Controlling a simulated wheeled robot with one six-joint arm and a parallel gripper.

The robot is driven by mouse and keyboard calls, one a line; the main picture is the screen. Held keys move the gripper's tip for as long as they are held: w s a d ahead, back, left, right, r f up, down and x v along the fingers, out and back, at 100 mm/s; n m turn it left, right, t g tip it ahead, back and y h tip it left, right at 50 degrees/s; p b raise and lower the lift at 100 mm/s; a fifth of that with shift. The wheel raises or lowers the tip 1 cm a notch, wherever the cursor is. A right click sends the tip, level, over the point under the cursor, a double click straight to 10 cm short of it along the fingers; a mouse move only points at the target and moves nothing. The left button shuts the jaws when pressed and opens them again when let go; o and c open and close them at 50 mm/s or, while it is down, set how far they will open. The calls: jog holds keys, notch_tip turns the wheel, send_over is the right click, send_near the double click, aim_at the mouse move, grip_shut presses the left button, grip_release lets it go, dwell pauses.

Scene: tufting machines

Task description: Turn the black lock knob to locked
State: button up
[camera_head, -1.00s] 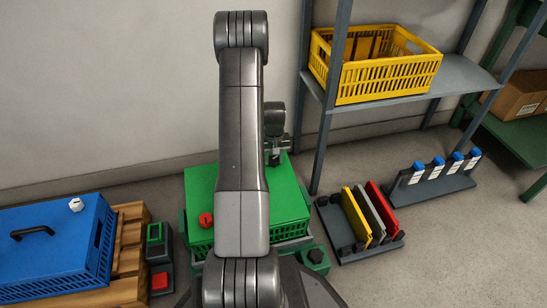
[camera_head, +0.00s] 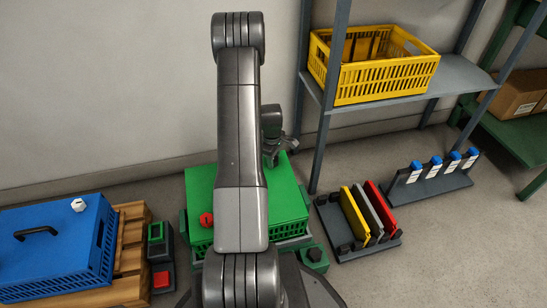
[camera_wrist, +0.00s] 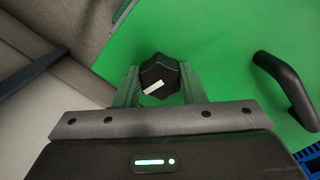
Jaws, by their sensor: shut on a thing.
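In the wrist view a faceted black lock knob (camera_wrist: 158,70) with a white mark sits on the green lid (camera_wrist: 225,50). The mark lies slanted, rising to the right in that view. My gripper (camera_wrist: 159,82) is shut on the knob, with one finger on each side of it. In the head view the green lid (camera_head: 292,190) covers a green crate. My gripper (camera_head: 272,155) is at its far edge, and the knob there is hidden behind my arm.
A black handle (camera_wrist: 285,85) stands on the lid right of the knob. A red knob (camera_head: 206,219) is at the lid's left. A blue crate (camera_head: 60,245) stands left; a rack of colored plates (camera_head: 362,222) stands right. A shelf with a yellow crate (camera_head: 385,80) is behind.

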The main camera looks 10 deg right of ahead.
jog(key=shift+w+n, duration=0.1)
jog(key=shift+n, duration=1.1)
jog(key=o, duration=1)
jog(key=shift+r, duration=0.1)
notch_tip(320, 180, up, 14)
jog(key=p, duration=0.5)
jog(key=shift+s+a, duration=0.35)
jog(key=shift+f, duration=0.25)
jog(key=f+b, duration=0.1)
jog(key=f, duration=0.3)
jog(key=f+b, duration=0.2)
jog(key=f, duration=0.3)
jog(key=f+b, duration=0.1)
jog(key=f, duration=0.3)
jog(key=shift+w+d+f+b, duration=0.3)
jog(key=shift+d, duration=0.05)
